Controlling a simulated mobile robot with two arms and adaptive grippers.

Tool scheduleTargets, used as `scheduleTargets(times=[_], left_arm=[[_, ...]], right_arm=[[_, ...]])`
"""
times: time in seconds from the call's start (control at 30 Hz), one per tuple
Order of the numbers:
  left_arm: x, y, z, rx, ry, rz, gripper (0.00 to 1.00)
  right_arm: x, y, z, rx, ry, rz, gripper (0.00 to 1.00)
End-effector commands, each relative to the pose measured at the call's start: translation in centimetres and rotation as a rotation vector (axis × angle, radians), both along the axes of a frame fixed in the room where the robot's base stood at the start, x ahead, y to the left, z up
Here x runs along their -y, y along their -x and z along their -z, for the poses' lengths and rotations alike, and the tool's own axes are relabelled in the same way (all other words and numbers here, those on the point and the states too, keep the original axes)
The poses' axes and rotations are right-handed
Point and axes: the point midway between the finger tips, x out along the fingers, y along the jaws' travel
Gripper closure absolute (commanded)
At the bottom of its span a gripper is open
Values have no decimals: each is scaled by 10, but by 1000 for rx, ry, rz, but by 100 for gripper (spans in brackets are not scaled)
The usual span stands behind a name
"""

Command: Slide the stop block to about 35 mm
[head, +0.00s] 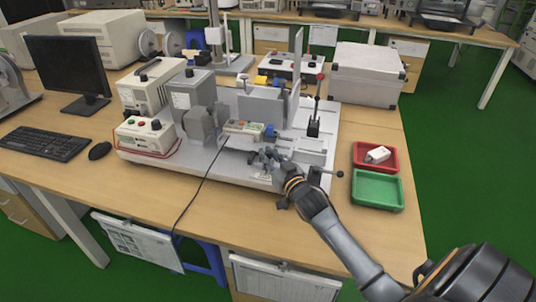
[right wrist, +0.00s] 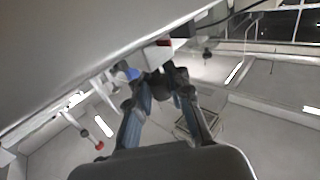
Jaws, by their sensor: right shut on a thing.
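My right gripper (head: 270,156) reaches in from the lower right to the front of the test rig's grey base plate (head: 225,168). It is shut on a small dark piece, apparently the stop block, which is mostly hidden by the fingers in the head view. In the right wrist view, the fingers (right wrist: 162,88) close around this dark piece, just by a white part with a red spot (right wrist: 160,52). A pale plate with small markings (head: 262,173) lies just below the fingertips; I cannot read any scale value. My left gripper is not in view.
A red tray (head: 361,163) with a white part (head: 377,155) and a green tray (head: 378,190) stand right of the rig. A lever with a red knob (head: 320,77) rises behind the gripper. A control box (head: 144,135) is at left. The table front is mostly clear.

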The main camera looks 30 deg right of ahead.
Motion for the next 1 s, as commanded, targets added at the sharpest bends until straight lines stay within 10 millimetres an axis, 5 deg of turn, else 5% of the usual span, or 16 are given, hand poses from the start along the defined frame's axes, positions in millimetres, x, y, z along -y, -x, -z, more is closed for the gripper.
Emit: scheduleTargets(times=[0.3,0.33,0.43,0.77,1.0], left_arm=[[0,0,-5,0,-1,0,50],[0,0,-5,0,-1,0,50],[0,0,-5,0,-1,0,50],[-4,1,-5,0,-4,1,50],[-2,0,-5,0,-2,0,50]], right_arm=[[-3,0,1,-2,-3,-4,100],[-3,0,2,-2,-3,-4,78],[-3,0,2,-3,-3,-4,58],[-2,1,1,-2,-1,-2,58],[-5,29,2,-5,-1,-3,58]])
